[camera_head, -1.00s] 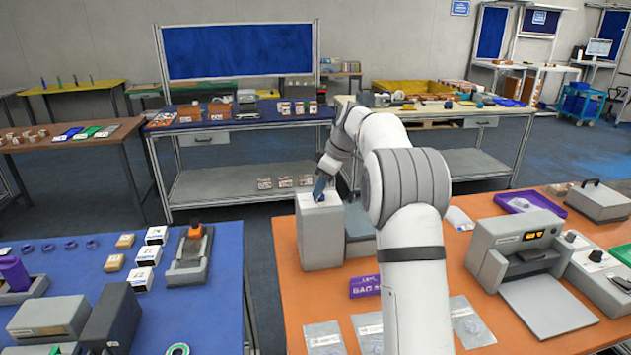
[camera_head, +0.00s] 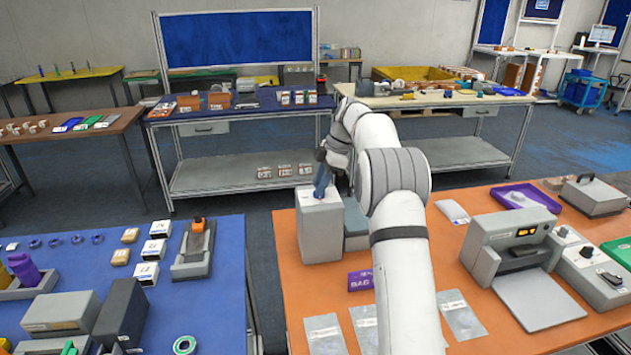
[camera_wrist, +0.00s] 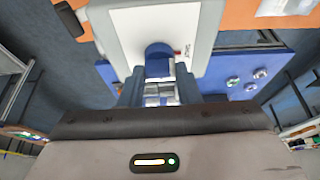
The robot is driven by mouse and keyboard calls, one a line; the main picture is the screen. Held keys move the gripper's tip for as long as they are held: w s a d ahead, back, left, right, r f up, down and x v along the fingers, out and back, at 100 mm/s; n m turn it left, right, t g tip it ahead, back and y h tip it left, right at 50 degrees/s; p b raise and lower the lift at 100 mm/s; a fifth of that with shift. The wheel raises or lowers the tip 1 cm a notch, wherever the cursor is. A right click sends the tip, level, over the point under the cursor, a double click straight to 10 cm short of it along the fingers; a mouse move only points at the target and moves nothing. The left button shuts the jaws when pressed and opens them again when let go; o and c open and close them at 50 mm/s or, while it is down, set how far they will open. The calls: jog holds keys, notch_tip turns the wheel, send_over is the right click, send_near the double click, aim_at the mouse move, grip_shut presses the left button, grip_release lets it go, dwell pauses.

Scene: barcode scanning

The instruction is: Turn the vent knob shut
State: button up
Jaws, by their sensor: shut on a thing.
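The vent knob (camera_wrist: 159,52) is a blue round-ended knob on the pale top face of a grey box (camera_head: 321,236), which stands at the back left of the orange table. The box's top also fills the upper middle of the wrist view (camera_wrist: 203,27). A small red mark and dark lettering sit just right of the knob. My gripper (camera_wrist: 160,80) is shut on the knob, one finger on each side. In the head view my gripper (camera_head: 321,183) is tilted over the box top, and the knob is mostly hidden there.
A grey machine (camera_head: 512,246) and a purple tray (camera_head: 526,198) stand to the right on the orange table. A purple bag box (camera_head: 360,280) and flat bags (camera_head: 324,334) lie in front. The blue table (camera_head: 205,300) is on the left, across a gap.

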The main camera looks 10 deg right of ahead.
jog(key=shift+r, duration=0.1)
jog(key=o, duration=1)
jog(key=shift+c, duration=0.2)
jog(key=v, duration=0.7)
jog(key=shift+d+r, duration=0.2)
jog(key=shift+r, duration=0.1)
